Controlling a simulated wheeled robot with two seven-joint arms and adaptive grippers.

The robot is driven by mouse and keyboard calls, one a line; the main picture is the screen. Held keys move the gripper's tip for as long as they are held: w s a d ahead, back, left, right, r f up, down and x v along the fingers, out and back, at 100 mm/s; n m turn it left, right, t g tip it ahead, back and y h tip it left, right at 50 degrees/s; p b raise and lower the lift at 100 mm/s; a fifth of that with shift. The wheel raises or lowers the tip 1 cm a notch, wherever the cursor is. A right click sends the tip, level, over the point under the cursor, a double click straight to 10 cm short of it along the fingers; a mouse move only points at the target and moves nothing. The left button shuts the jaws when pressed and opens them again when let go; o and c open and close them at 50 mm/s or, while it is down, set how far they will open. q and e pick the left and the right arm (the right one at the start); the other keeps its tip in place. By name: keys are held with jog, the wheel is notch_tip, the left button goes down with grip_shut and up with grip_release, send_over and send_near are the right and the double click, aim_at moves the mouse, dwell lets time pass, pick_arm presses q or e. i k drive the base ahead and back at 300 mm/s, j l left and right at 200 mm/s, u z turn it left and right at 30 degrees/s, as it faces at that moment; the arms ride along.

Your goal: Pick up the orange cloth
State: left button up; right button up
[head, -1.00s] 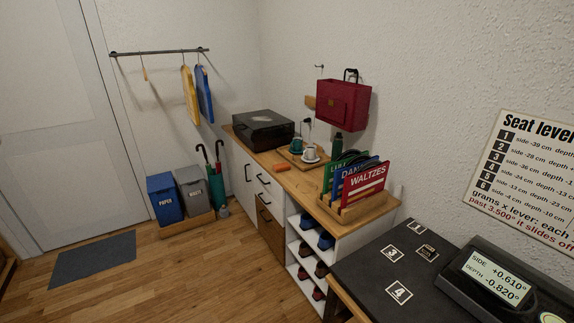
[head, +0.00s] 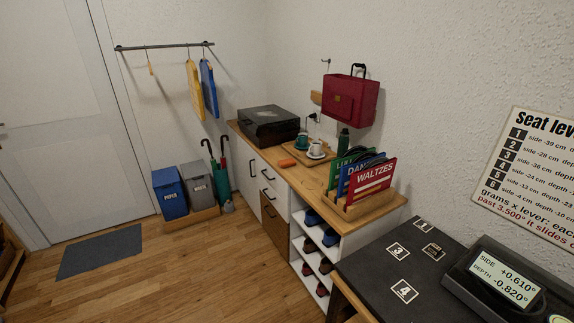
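A small orange folded item, which looks like the orange cloth (head: 287,163), lies flat on the wooden top of the sideboard (head: 304,185). It is left of the wooden tray with cups and in front of the black box. Neither of my grippers shows in the head view.
On the sideboard stand a black box (head: 269,126), a tray with cups (head: 317,150), a dark green bottle (head: 343,139) and a rack of record sleeves (head: 365,182). A dark scale table (head: 380,260) stands at the front right. Bins (head: 168,193) stand near the door.

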aim_at(289, 163)
jog(key=i+j+z, duration=0.45)
jog(key=j, duration=0.25)
jog(key=i+j+z, duration=0.15)
jog(key=j+z, duration=0.3)
jog(key=j, duration=0.25)
jog(key=j+z, duration=0.45)
jog(key=j, duration=0.4)
jog(key=j+z, duration=0.45)
jog(key=j, duration=0.4)
